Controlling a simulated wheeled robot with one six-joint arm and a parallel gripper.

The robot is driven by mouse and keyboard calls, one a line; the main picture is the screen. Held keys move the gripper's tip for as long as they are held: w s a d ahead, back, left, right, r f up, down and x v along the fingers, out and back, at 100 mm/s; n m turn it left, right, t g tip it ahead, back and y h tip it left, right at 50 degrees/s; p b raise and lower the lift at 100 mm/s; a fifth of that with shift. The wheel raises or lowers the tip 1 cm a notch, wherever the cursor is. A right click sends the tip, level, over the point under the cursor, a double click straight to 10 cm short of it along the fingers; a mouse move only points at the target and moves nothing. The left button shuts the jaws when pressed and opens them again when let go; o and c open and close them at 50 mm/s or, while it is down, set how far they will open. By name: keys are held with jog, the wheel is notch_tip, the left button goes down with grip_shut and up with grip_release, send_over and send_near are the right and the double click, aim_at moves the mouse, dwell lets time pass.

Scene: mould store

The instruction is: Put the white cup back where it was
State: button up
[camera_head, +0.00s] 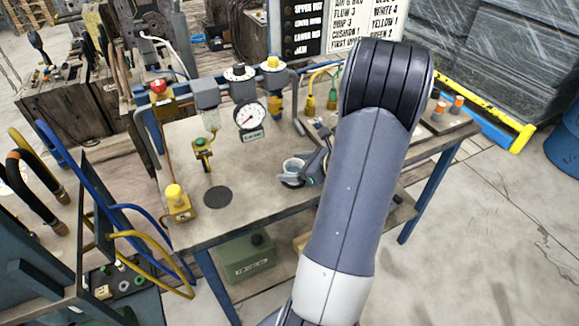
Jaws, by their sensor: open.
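A small white cup (293,164) stands near the middle of the grey table (245,215), left of my arm. My gripper (298,177) is open and low at the cup, with its dark fingers close around or beside it. I cannot tell whether they touch the cup. The cup's lower part is partly hidden by the gripper. A dark round spot (218,197) lies bare on the table to the left of the cup.
A yellow-topped button box (178,204) stands at the table's left edge. A pressure gauge (250,116) and valves line the back. Yellow and green connectors (332,98) stand behind my arm. The tabletop between the cup and the dark spot is clear.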

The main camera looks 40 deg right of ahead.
jog(key=v, duration=1)
jog(key=shift+f, duration=0.1)
dwell(1.0)
